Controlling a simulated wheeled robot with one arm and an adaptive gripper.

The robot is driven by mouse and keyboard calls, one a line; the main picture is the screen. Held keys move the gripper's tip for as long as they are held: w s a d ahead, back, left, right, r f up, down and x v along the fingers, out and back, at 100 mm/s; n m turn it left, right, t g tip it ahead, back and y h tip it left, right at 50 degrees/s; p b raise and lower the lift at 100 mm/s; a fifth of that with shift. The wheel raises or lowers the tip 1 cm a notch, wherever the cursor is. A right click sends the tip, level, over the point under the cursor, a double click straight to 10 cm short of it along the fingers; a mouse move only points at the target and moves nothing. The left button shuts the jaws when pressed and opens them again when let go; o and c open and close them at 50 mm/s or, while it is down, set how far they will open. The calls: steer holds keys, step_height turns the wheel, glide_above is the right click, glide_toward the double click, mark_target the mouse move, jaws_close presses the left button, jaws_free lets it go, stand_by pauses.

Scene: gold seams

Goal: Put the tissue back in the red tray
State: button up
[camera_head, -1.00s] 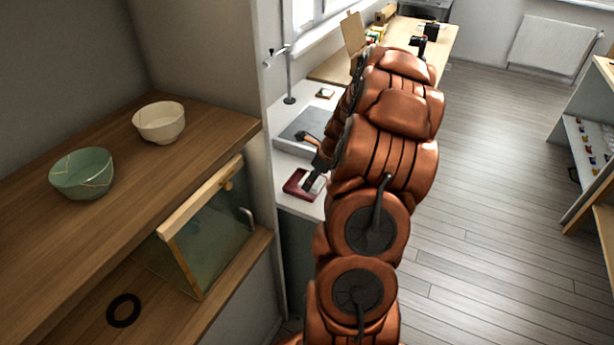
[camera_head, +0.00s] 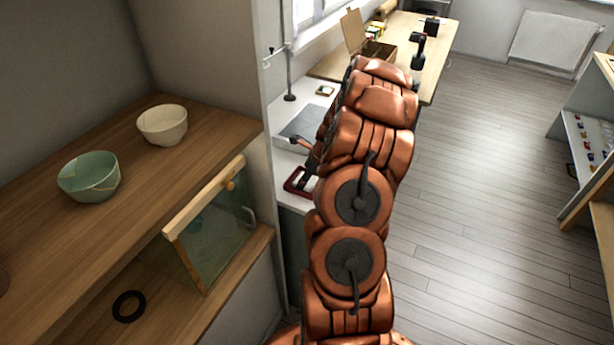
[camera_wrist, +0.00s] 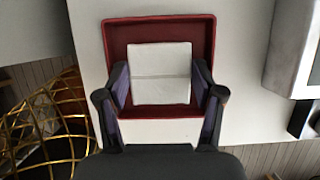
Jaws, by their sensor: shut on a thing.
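The red tray (camera_wrist: 160,28) lies on a white counter, and in the head view the tray (camera_head: 290,181) is partly hidden by my arm. The tissue (camera_wrist: 160,70) is a white, square, folded piece with a line across its middle. It shows within the tray's outline in the wrist view. My gripper (camera_wrist: 160,84) has a finger at each side of the tissue and is shut on it. I cannot tell whether the tissue touches the tray floor or hangs just above it.
A grey slab (camera_head: 303,126) lies on the counter behind the tray. A gold wire lattice (camera_wrist: 50,118) shows at the lower left of the wrist view. A shelf (camera_head: 215,125) with a green bowl (camera_head: 89,176) and a cream bowl (camera_head: 162,124) stands left.

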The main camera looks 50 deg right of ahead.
steer(key=shift+f, duration=0.1)
steer(key=o, duration=0.8)
steer(key=shift+o, duration=0.2)
steer(key=b+v, duration=0.2)
steer(key=v, duration=1)
steer(key=shift+b, duration=0.4)
